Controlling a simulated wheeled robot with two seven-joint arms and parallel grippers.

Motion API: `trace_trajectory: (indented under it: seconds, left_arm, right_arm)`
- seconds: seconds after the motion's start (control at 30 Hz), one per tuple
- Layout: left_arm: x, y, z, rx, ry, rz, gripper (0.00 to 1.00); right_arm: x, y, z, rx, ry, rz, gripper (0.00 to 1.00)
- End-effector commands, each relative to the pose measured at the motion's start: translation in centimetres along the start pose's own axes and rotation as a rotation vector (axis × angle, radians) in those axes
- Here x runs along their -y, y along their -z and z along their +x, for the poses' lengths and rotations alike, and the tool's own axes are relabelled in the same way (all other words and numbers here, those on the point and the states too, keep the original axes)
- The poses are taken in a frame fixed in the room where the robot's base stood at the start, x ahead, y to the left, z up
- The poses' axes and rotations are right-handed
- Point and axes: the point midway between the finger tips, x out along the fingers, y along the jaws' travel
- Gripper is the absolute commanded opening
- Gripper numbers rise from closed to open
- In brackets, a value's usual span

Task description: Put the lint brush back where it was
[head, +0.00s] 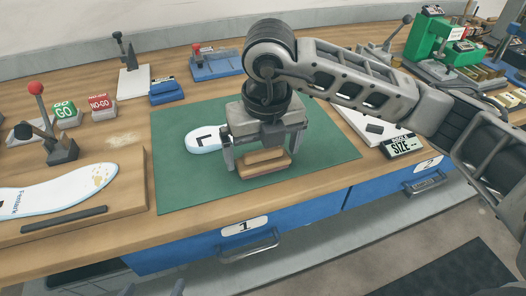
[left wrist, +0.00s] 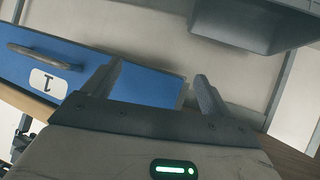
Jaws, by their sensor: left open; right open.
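The lint brush (head: 265,167), a tan wooden block, lies on the green mat (head: 185,185) near its front edge. My right gripper (head: 262,160) is over it, fingers down and spread, one towards each end of the brush. I cannot tell whether they touch it. My left gripper (left wrist: 158,78) is open and empty in the left wrist view, in front of the blue drawer 1 front (left wrist: 85,75). In the head view only dark tips that seem to be its fingers show at the bottom edge.
A white insole marked L (head: 204,139) lies on the mat, partly behind the right gripper. A larger insole (head: 55,190) lies on a wooden board at left. Drawer 1 (head: 200,246) and drawer 2 (head: 400,190) are under the bench. A SIZE sign (head: 402,147) stands right of the mat.

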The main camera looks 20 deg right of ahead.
Motion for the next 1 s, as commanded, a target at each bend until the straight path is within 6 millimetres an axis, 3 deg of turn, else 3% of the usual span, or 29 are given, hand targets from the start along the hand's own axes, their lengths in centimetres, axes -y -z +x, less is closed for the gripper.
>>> trace_trajectory:
  seconds: [0.2, 0.43, 0.6, 1.0]
  left_arm:
    - [0.0, -0.2, 0.0, 0.006, 0.001, 0.000, 0.85]
    - [0.0, 0.0, -0.1, 0.006, 0.002, 0.003, 0.85]
    - [0.1, 0.3, 0.1, -0.001, 0.004, 0.007, 0.85]
    - [0.1, 0.5, 0.2, -0.004, 0.004, 0.010, 0.85]
  right_arm:
    - [-0.1, 0.0, -4.9, 0.006, -0.001, -0.003, 1.00]
    - [0.0, -0.1, -9.1, 0.005, 0.001, 0.000, 1.00]
    - [0.0, 0.0, -10.4, 0.001, 0.001, 0.000, 1.00]
    - [0.0, 0.1, -10.6, 0.000, 0.001, 0.000, 1.00]
